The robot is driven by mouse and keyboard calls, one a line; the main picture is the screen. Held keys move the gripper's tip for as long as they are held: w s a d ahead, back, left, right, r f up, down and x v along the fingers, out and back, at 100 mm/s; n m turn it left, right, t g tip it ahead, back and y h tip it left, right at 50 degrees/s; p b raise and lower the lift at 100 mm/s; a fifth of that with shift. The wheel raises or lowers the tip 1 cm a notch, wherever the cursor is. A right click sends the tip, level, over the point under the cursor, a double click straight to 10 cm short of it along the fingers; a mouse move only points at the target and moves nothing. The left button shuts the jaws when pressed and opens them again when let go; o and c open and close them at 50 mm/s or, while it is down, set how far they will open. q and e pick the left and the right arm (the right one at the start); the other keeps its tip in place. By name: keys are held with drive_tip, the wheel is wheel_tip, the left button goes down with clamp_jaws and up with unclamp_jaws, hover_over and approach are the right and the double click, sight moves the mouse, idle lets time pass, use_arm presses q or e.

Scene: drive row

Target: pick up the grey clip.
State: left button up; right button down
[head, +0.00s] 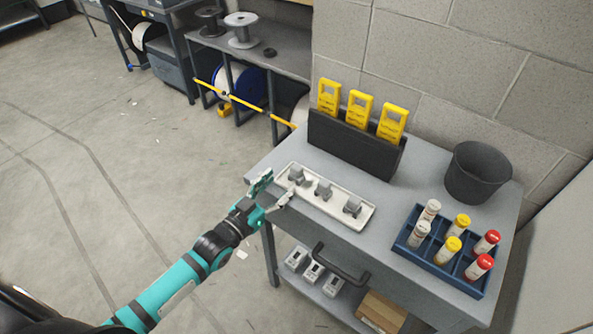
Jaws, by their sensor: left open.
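Several small grey clips sit in a long white tray (336,208) on the grey cart. One grey clip (297,175) is at the tray's left end, another grey clip (323,188) is in the middle, and a third grey clip (352,206) is toward the right end. My left gripper (276,188) is open and empty at the cart's left edge, just left of the tray's left end and apart from the clips. My right gripper is not in view.
On the cart (395,240) stand a black holder (355,145) with yellow devices, a dark bucket (477,172) and a blue crate (436,266) of capped bottles. A black handle (340,264) juts from the front. Open floor (110,170) lies left.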

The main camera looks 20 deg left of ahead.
sight(293, 171)
use_arm(q)
drive_tip(key=shift+w+d, duration=0.25)
drive_tip(key=shift+w, duration=0.45)
drive_tip(key=shift+w+d+r, duration=0.15)
drive_tip(key=shift+w+d, duration=0.05)
drive_tip(key=shift+w, duration=0.1)
drive_tip(key=p+x, duration=0.1)
drive_tip(key=x, duration=0.2)
drive_tip(key=shift+w+d, duration=0.15)
drive_tip(key=shift+w, duration=0.15)
drive_tip(key=shift+w+d+f, duration=0.2)
drive_tip(key=shift+w, duration=0.25)
drive_tip(key=shift+s, duration=0.1)
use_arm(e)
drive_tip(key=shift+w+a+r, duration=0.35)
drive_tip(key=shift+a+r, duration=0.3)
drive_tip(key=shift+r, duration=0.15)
use_arm(q)
drive_tip(key=shift+c, duration=0.9)
clamp_jaws()
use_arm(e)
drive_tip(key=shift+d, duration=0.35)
use_arm(q)
drive_tip(key=shift+r, duration=0.1)
